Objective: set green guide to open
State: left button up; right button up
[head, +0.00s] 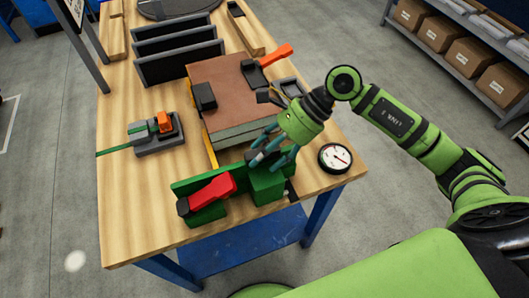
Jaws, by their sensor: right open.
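The green guide (268,184) stands at the near edge of the wooden table. It has a long low wall and a taller green block at its right. A red handle (211,192) with a dark end lies along its left part. My right gripper (270,158) is open, its fingers pointing down just above and behind the green block. A dark grey piece shows between the fingers; I cannot tell whether they touch it. The gripper hides part of the guide's back. My left gripper is not in view.
A brown-topped panel (228,87) lies behind the guide, with an orange-handled clamp (268,66) at its back right. A round dial gauge (335,158) sits at right. A grey device with an orange part (160,132) sits at left. Black racks (178,61) stand behind. The front-left tabletop is clear.

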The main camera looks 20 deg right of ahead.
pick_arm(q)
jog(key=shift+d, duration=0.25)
pick_arm(e)
jog(key=v, duration=1.1)
jog(key=shift+d+r, duration=0.2)
jog(key=shift+r, duration=0.05)
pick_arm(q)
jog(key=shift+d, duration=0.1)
